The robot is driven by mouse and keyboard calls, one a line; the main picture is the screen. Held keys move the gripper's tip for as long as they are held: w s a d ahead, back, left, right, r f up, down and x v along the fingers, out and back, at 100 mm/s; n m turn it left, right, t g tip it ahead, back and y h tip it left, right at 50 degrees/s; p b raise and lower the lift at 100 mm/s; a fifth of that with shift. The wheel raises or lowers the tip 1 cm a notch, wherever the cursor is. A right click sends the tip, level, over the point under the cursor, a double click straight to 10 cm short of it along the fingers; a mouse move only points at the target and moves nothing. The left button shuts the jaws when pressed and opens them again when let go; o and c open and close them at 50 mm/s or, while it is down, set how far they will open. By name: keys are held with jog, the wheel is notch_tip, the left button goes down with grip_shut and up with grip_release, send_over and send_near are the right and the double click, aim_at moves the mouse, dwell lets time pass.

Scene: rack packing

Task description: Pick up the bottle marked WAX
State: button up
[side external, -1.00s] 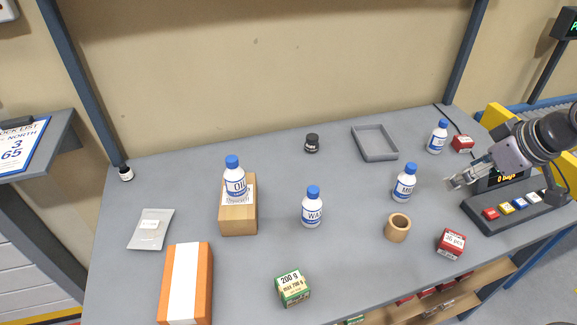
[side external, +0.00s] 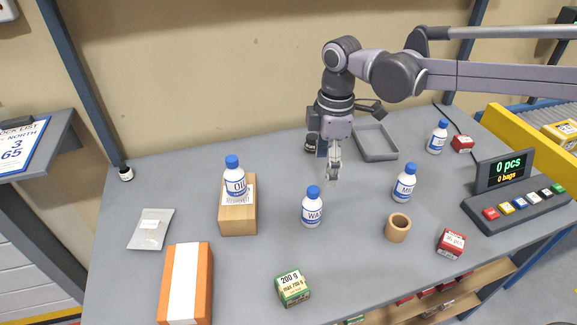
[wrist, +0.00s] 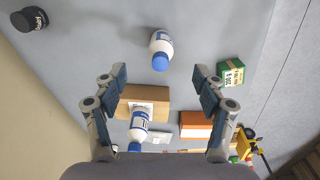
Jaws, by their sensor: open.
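The bottle marked WAX (side external: 312,208) is white with a blue cap and a blue-banded label. It stands upright on the grey table near the middle. In the wrist view a blue-capped white bottle (wrist: 161,50), which matches its place, shows beyond the fingertips. My gripper (side external: 333,178) points down, behind and slightly right of the WAX bottle and apart from it. In the wrist view my gripper (wrist: 160,85) has its two fingers spread wide with nothing held between them.
An OIL bottle (side external: 234,180) stands on a cardboard box (side external: 238,217) to the left. Another similar bottle (side external: 404,186) stands to the right, near a tan ring (side external: 397,228). A green box (side external: 292,289) lies in front. A dark jar (side external: 309,146) is behind my gripper.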

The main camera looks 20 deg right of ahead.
aim_at(313, 201)
jog(key=shift+w+a+f+n, duration=0.15)
jog(key=shift+a+f+n, duration=0.45)
jog(key=shift+a, duration=0.25)
jog(key=shift+a+f, duration=0.1)
jog(key=shift+f, duration=0.35)
notch_tip(313, 201, down, 10)
jog(key=shift+w+f, duration=0.1)
jog(key=c, duration=1.3)
